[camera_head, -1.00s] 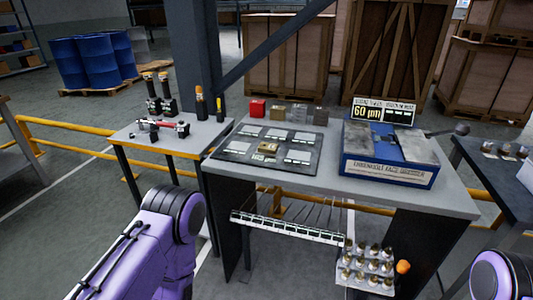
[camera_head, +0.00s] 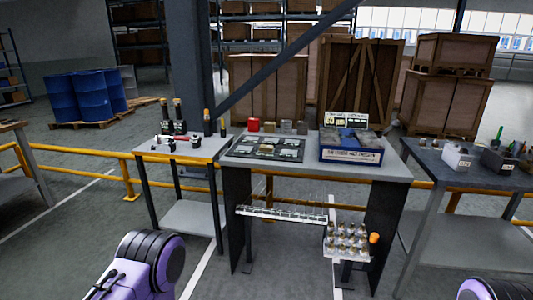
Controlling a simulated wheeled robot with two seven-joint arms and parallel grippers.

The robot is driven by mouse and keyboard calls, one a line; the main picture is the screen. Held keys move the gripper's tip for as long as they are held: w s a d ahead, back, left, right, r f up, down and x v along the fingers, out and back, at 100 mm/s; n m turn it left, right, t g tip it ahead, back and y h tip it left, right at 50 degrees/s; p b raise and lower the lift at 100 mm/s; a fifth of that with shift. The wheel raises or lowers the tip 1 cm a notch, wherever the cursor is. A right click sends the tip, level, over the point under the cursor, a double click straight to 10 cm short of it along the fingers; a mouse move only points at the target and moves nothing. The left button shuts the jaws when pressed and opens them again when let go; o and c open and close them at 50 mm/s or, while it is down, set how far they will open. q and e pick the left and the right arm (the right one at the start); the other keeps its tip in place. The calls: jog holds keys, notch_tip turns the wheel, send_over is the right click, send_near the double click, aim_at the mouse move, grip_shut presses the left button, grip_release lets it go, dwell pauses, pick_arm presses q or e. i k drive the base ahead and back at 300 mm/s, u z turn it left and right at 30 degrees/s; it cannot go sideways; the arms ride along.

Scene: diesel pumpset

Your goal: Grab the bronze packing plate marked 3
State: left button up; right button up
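A dark mat (camera_head: 240,150) with several pale rectangular labels lies on the left part of the middle workbench. A small bronze-coloured piece (camera_head: 266,147) sits near the middle of this mat. Any number on it is too small to read, so I cannot tell whether it is the plate marked 3. Only purple and black links of my arms show, at the lower left and the lower right corner. Neither gripper is in view.
A rack (camera_head: 285,215) and a bottle tray (camera_head: 347,240) hang below the front edge. Side tables flank the bench; yellow rails (camera_head: 80,150) run behind.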

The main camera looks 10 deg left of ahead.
aim_at(268, 148)
jog(key=z, duration=0.7)
jog(key=i, duration=1.6)
jog(key=u, duration=0.35)
